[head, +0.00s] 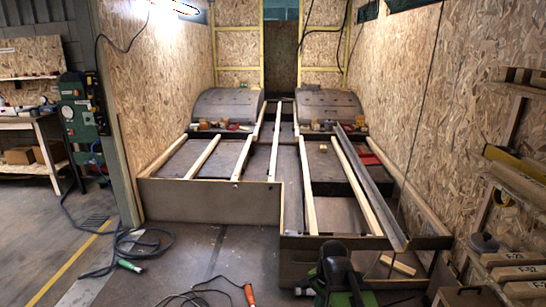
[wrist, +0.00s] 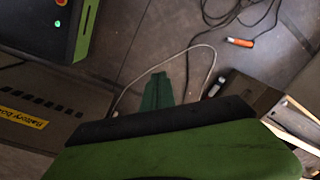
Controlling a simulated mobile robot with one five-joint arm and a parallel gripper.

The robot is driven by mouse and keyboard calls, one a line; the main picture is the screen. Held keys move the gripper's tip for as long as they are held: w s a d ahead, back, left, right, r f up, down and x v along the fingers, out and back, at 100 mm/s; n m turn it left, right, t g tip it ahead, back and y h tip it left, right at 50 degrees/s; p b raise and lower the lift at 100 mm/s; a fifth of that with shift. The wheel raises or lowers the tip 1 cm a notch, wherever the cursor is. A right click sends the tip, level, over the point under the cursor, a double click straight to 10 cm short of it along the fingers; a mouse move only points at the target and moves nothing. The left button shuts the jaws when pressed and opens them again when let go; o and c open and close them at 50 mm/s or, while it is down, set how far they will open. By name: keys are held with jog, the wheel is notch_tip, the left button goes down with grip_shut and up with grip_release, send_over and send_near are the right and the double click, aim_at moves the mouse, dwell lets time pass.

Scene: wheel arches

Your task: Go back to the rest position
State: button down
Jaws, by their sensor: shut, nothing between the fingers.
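My gripper (wrist: 157,80) shows in the wrist view as narrow green fingers held together over the dark floor, with nothing between them. The green and black body of my arm fills the lower part of that view. In the head view part of my arm (head: 340,272) shows at the bottom, right of centre, folded low in front of the wooden frame (head: 210,200); my fingertips cannot be made out there.
An orange-handled tool (head: 249,294) and cables lie on the floor; the tool also shows in the wrist view (wrist: 240,42). A green-handled tool (head: 130,266) lies at left. Two wheel arches (head: 228,104) stand behind the frame. Boards (head: 515,275) stand at right. Floor at left is mostly open.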

jog(key=s+d+r+n+p, duration=0.1)
jog(key=s+r+n+p, duration=0.1)
jog(key=r+n+p, duration=0.3)
jog(key=s+r+n+p, duration=0.2)
jog(key=r+n+p, duration=0.3)
jog(key=r+p, duration=0.5)
jog(key=shift+d+g+h, duration=0.35)
jog(key=shift+g+h, duration=0.05)
